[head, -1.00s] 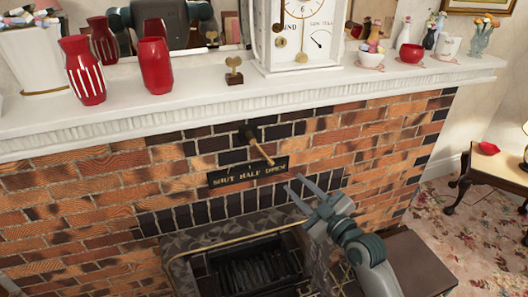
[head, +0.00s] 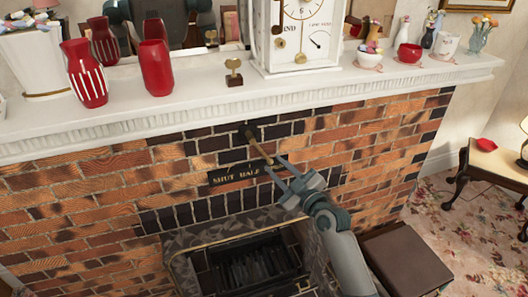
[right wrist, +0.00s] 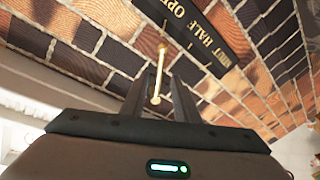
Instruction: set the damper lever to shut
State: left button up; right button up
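The brass damper lever (head: 259,147) comes out of the dark bricks below the mantel and slants down to the right. Its free end shows in front of the right part of the black label plate (head: 226,175), which reads SHUT, HALF and, in the right wrist view, OPEN. My right gripper (head: 274,164) is open at the lever's free end. In the right wrist view the lever (right wrist: 158,78) shows between the two dark fingers (right wrist: 158,97), with a gap on each side; I cannot tell whether either touches. My left gripper is not in view.
The white mantel (head: 200,98) overhangs above, carrying red vases (head: 156,67), a small brass ornament (head: 233,74) and a white clock (head: 297,45). The dark firebox (head: 245,262) lies below. A brown box-like piece (head: 408,262) stands at the lower right.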

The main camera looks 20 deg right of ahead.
aim_at(265, 155)
jog(key=p+x, duration=0.1)
jog(key=x, duration=0.6)
jog(key=shift+w+a, duration=0.1)
jog(key=shift+w, duration=0.25)
grip_shut()
